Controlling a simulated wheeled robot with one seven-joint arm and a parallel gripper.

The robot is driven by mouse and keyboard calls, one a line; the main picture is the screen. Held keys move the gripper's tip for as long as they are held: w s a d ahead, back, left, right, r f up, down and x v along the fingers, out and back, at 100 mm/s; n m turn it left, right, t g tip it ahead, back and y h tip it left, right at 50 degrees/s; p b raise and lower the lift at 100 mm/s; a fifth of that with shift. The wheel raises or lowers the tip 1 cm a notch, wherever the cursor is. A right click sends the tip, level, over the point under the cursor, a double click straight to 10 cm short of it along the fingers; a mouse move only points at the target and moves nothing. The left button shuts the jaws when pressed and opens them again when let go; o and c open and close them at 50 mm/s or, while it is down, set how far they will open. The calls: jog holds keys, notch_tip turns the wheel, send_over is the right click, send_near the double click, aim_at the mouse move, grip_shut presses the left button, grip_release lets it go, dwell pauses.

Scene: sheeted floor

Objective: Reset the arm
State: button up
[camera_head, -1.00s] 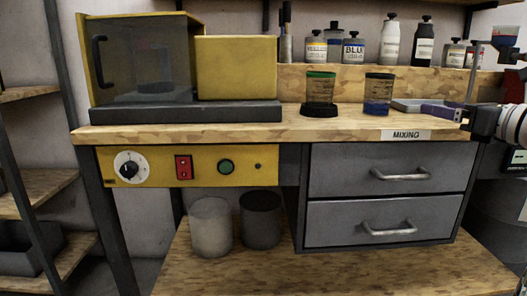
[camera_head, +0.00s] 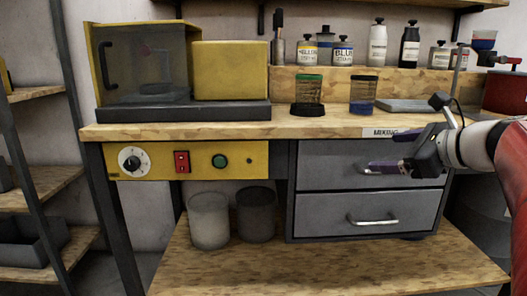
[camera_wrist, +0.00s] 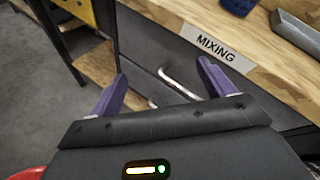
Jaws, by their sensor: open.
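My gripper (camera_head: 388,167) is in front of the upper grey drawer of the mixing bench, just below the bench edge. In the wrist view its two purple fingers (camera_wrist: 160,88) are spread apart with nothing between them. A metal drawer handle (camera_wrist: 180,84) shows beyond the fingers in that view. The arm comes in from the right side of the head view, and its wrist hides part of the upper drawer and its handle.
The wooden bench top (camera_head: 230,128) carries a yellow machine (camera_head: 230,70), a green-topped jar (camera_head: 309,90), a blue-bottomed jar (camera_head: 363,92) and a grey tray (camera_head: 405,105). Several bottles stand on the back ledge. Two cups (camera_head: 208,221) sit on the lower shelf (camera_head: 300,265).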

jog(key=s+a+f+n+g+h+p, duration=0.2)
jog(key=s+a+f+n+g, duration=0.2)
jog(key=s+a+f+n, duration=0.55)
jog(key=s+a+f+n+g+h+p, duration=0.1)
jog(key=s+f+n+h, duration=0.3)
jog(key=s+f+n, duration=0.7)
jog(key=s+n+g, duration=0.1)
jog(key=s+n, duration=0.1)
jog(key=n, duration=0.2)
jog(key=shift+s+a+h, duration=0.2)
jog(key=shift+h, duration=0.1)
jog(key=shift+r, duration=0.1)
